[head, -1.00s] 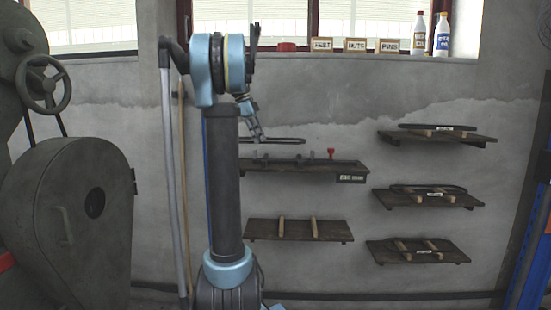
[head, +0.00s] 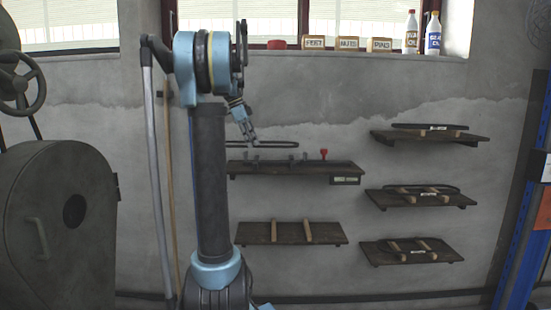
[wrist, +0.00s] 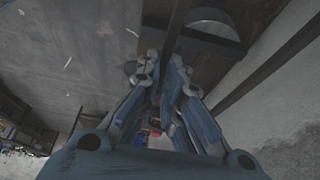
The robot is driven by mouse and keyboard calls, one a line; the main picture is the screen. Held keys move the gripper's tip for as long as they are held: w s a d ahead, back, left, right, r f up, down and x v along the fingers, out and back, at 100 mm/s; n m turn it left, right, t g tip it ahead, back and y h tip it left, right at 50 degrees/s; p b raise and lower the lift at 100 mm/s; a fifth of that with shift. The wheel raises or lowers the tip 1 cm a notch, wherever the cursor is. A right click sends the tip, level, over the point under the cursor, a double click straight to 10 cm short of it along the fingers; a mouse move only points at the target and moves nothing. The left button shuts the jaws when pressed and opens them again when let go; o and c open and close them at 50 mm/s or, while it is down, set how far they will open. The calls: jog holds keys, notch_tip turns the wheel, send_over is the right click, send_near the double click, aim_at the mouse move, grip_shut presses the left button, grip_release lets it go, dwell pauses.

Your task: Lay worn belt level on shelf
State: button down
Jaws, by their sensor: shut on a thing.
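A thin dark belt (head: 283,143) shows as a flat, roughly level loop in the head view, in front of the wall just above the upper left shelf (head: 300,170). My gripper (head: 250,138) is shut on it near its left part. In the wrist view my gripper (wrist: 165,95) has its fingers close together, and a dark band of the belt (wrist: 177,28) runs between them. The lower left shelf (head: 257,232) carries two light wooden bars (head: 275,231) and no belt. I cannot tell the exact gap between the held belt and the upper shelf.
Dark brackets and a red piece (head: 323,155) stand on the upper left shelf. Three right shelves (head: 465,139) hold dark belts on wooden bars with white tags. A large grey-green machine (head: 50,235) stands at left, a blue upright (head: 520,230) at right.

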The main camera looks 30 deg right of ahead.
jog(key=s+d+f, duration=0.1)
jog(key=d+f, duration=0.1)
jog(key=d, duration=0.1)
jog(key=s+d+f, duration=0.1)
jog(key=s+d, duration=0.1)
jog(key=d, duration=0.1)
jog(key=s+d+f, duration=0.2)
jog(key=shift+s+d+f, duration=0.2)
jog(key=shift+d+f, duration=0.15)
jog(key=shift+d, duration=0.05)
jog(key=c, duration=1.8)
grip_release()
jog(key=shift+o, duration=0.2)
jog(key=shift+f, duration=0.1)
jog(key=shift+f, duration=0.15)
jog(key=v, duration=1.7)
jog(key=shift+w+a, duration=0.15)
jog(key=shift+a, duration=0.3)
